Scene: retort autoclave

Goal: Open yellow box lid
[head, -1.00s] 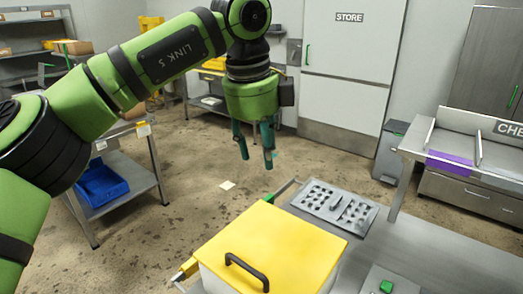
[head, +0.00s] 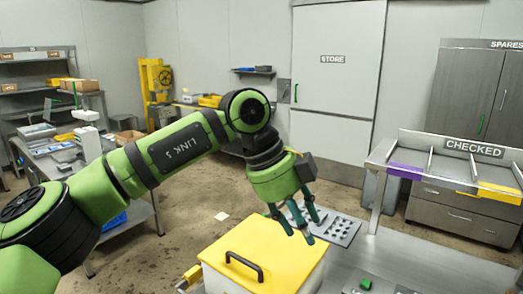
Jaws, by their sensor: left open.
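The yellow lid (head: 283,252) lies flat and closed on a white box (head: 306,284) at the bottom middle of the head view. A dark handle (head: 244,265) stands up from the lid near its front left edge. My left gripper (head: 309,230) is open and empty, pointing down above the lid's far right corner, by a grey plate with holes. I cannot tell whether its fingertips touch the lid. My right gripper is not in view.
The grey holed plate (head: 342,227) lies behind the box on a steel bench (head: 410,258). A small green block (head: 365,283) is right of the box. A divided rack marked CHECKED (head: 473,149) stands at the right.

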